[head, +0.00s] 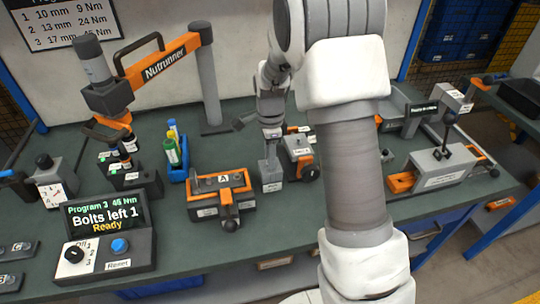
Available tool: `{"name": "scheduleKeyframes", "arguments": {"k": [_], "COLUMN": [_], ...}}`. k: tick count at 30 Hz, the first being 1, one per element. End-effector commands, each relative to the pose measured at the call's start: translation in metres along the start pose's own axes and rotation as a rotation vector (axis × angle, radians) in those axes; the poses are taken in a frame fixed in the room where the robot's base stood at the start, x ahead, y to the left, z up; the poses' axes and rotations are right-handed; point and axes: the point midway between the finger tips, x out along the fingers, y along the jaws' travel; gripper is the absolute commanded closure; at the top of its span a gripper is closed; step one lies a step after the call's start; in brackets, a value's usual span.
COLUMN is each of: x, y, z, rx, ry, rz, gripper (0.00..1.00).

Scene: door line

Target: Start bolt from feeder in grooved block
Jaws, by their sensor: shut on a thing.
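My gripper (269,126) is near the middle of the bench, low over a narrow grey upright piece (271,176) with a small label. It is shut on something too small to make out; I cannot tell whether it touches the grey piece. An orange and grey clamp fixture marked A (222,183) stands to the left. A second orange and grey fixture (299,157) is just right of my gripper, partly hidden. A grey labelled block (442,168) on an orange base stands at the right, with a dark upright part. I cannot tell which piece is the grooved block or feeder.
An orange Nutrunner arm (160,68) hangs at the left. A control box (105,243) reads Program 3, 45 Nm, Bolts left 1, Ready. A blue holder (178,168) carries coloured bottles. Black socket stands (135,178) are beside it. The bench front centre (265,228) is clear.

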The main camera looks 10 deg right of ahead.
Motion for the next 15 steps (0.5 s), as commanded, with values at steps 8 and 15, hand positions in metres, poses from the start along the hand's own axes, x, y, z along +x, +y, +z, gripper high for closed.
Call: {"name": "scheduleKeyframes", "arguments": {"k": [8,15], "x": [0.0005,0.0047], "y": [0.0,0.0001], "z": [0.0001,0.0002], "rx": [0.0,0.0], "ry": [0.0,0.0], "rz": [0.0,0.001], "gripper": [1.0,1.0]}}
